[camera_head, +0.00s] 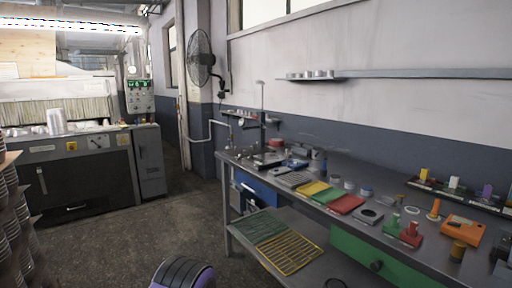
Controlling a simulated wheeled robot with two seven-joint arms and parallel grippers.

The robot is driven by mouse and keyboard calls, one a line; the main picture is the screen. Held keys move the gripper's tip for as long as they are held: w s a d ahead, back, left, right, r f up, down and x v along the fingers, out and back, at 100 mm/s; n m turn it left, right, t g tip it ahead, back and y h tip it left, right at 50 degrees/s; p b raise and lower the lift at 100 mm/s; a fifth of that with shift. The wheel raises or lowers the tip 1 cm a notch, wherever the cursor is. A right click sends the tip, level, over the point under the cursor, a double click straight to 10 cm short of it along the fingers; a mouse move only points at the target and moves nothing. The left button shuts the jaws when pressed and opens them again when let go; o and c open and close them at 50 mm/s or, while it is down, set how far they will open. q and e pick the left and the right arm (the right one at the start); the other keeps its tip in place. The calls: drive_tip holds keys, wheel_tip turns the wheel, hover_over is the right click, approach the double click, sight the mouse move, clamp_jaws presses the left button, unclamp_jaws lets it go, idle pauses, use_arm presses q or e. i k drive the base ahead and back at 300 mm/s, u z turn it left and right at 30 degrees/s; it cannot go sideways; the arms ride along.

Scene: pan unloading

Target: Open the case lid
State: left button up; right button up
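I cannot clearly tell which thing is the case. A flat orange box-like object (462,231) lies at the right end of the metal workbench, with small dark marks on its top. Whether it has a lid is too small to tell. Yellow (312,188), green (328,195) and red (346,205) flat pieces lie side by side in the middle of the bench. Neither of my grippers is in view.
The metal bench (292,209) runs along the right wall, with a lower shelf holding green (262,226) and yellow (290,254) grids. A fan (201,57) hangs on the wall. A large machine (80,165) stands at the left. Floor (140,228) between them is clear.

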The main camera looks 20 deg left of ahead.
sight(301, 146)
drive_tip(key=u, duration=1.7)
drive_tip(key=i, duration=3.45)
drive_tip(key=z, duration=2.95)
